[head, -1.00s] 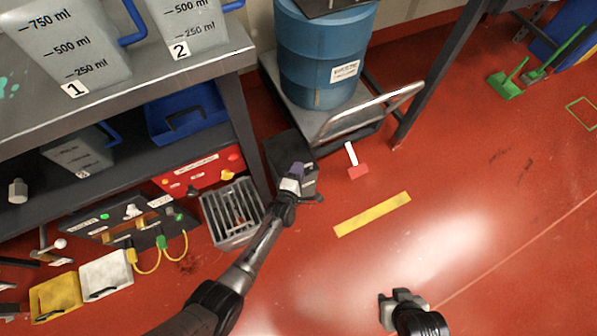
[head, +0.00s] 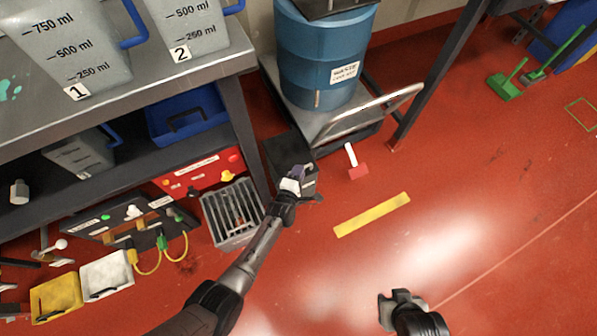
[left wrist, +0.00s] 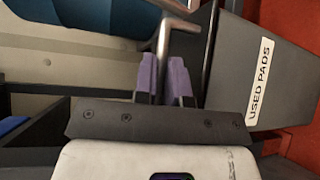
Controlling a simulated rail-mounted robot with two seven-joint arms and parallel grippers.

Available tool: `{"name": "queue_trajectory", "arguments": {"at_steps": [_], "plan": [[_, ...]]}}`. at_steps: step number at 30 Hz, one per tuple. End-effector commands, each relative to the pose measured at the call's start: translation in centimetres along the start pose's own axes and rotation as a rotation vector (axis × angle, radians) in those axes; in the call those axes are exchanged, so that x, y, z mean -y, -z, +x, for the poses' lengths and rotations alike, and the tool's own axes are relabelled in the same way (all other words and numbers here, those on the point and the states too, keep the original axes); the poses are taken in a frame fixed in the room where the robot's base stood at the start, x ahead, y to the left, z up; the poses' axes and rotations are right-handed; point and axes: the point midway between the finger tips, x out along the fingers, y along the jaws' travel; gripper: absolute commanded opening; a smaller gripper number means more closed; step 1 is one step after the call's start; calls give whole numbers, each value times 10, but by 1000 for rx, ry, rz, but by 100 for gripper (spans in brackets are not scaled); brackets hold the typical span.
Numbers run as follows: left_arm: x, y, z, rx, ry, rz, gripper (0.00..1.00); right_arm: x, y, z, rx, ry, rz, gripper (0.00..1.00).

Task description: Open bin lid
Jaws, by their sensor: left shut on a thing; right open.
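The bin (head: 284,152) is a small dark grey box on the red floor, below the drum cart in the head view. Its front, with a white USED PADS label (left wrist: 261,78), shows in the left wrist view. My left gripper (head: 296,173) is at the bin's front edge. In the left wrist view its purple fingers (left wrist: 163,80) are shut on a bent metal handle (left wrist: 166,42). Whether the lid is raised is hard to tell, as my gripper hides part of it. My right gripper (head: 402,297) is open and empty above the floor at lower right.
A blue drum (head: 325,60) stands on a cart with a metal push handle (head: 372,112) close behind the bin. A red-headed tool (head: 357,170) lies to the right. The floor right of the yellow strip (head: 372,214) is clear.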

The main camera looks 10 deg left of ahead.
Motion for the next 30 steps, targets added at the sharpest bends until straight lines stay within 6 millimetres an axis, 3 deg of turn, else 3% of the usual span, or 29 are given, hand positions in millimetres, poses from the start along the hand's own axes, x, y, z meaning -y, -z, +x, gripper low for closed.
{"name": "queue_trajectory", "arguments": {"at_steps": [3, 15, 21, 30], "plan": [[-24, 0, 0, -1, 40, -43, 0, -2, 8, -25, 1, -3, -4, 43], [-80, 10, 10, -2, 245, -248, 0, -5, 27, -85, -1, -5, -6, 43], [-93, 17, 16, -2, 322, -323, 0, -4, 31, -96, -2, -1, -2, 43], [-92, 18, 17, 0, 337, -338, 0, -2, 31, -96, -2, 3, 4, 43]]}}
